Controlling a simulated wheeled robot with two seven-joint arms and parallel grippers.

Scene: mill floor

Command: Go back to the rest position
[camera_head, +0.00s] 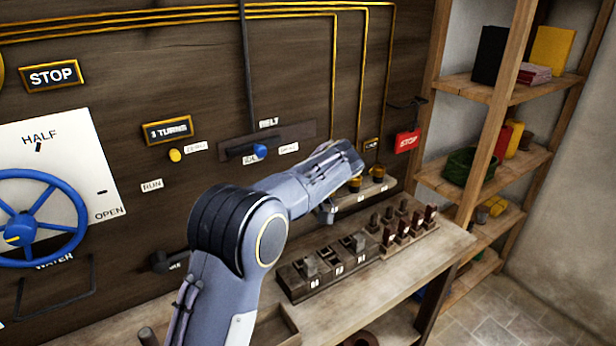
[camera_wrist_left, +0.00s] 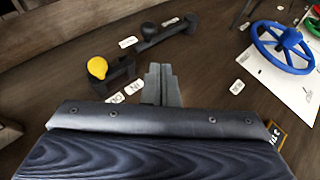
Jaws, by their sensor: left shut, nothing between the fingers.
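My left gripper (camera_wrist_left: 160,72) is shut and empty in the left wrist view, its two fingertips together in front of the dark wooden panel (camera_wrist_left: 215,60). A yellow knob (camera_wrist_left: 97,67) on a black bracket is left of the fingers, and I see a gap between them. In the head view my arm reaches up from the bottom and bends right, with its wrist end in front of the panel (camera_head: 110,200). The gripper's fingers cannot be clearly made out there. My right gripper is in neither view.
The blue handwheel (camera_head: 40,220) is on the panel's left; it also shows in the left wrist view (camera_wrist_left: 282,47). A blue-knobbed lever (camera_head: 260,151) is left of my wrist. A bench (camera_head: 440,250) carries dark blocks (camera_head: 340,262). Shelves (camera_head: 468,88) stand right; bare floor lies at lower right.

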